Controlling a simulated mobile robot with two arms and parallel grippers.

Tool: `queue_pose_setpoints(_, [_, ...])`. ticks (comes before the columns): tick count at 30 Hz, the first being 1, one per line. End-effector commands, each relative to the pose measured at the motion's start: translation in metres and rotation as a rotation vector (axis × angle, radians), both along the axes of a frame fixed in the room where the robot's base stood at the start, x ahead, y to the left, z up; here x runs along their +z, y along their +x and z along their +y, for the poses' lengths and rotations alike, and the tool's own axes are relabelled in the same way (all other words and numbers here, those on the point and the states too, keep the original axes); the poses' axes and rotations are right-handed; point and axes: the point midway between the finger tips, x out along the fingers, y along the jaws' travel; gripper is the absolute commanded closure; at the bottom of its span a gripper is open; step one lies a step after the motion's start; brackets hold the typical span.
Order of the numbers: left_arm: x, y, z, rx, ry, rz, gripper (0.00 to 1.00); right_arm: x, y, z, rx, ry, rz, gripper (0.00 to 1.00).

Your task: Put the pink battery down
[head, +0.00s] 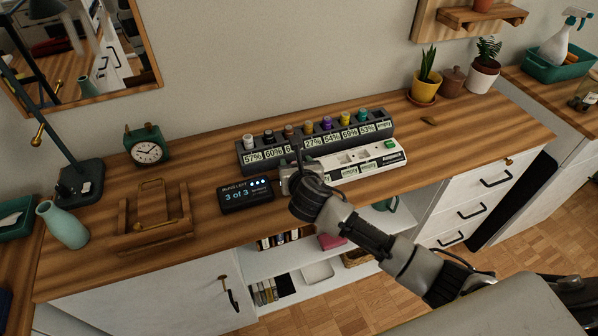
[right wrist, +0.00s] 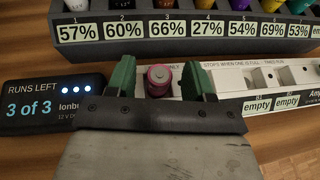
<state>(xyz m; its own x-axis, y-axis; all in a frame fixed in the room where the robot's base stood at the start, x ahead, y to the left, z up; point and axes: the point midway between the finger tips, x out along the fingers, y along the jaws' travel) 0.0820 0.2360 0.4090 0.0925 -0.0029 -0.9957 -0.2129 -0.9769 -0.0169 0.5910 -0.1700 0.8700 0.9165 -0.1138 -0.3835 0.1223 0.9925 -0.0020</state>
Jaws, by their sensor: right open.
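The pink battery (right wrist: 158,82) shows in the right wrist view, its metal-capped end toward the camera, at the left end of the white charger (right wrist: 227,86). My right gripper (right wrist: 158,74) is open, with one green finger on each side of the battery. Small gaps seem to show between the fingers and the battery. In the head view my right gripper (head: 296,172) is over the left end of the white charger (head: 372,157) and hides the battery. The battery's lower part is hidden by the gripper body. My left gripper is not in view.
Behind the charger stands a dark rack (head: 385,144) with several batteries and percentage labels; its rightmost slot reads empty. A black display (head: 246,195) reading "3 of 3" sits close left. The charger's right bays look empty. A wooden stand (head: 155,230) and clock (head: 148,150) are further left.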

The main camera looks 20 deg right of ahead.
Motion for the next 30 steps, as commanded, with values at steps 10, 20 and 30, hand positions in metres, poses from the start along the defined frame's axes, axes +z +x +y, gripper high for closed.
queue_pose_setpoints(10, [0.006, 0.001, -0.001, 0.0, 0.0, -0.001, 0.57, 0.025, -0.06, 0.007, 0.003, 0.0, 0.001, 0.48])
queue_pose_setpoints(20, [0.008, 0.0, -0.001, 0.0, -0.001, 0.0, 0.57, 0.044, -0.105, 0.013, 0.001, -0.001, 0.0, 0.48])
queue_pose_setpoints(30, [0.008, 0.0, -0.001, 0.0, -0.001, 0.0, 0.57, 0.046, -0.11, 0.014, 0.0, 0.0, 0.0, 0.48])
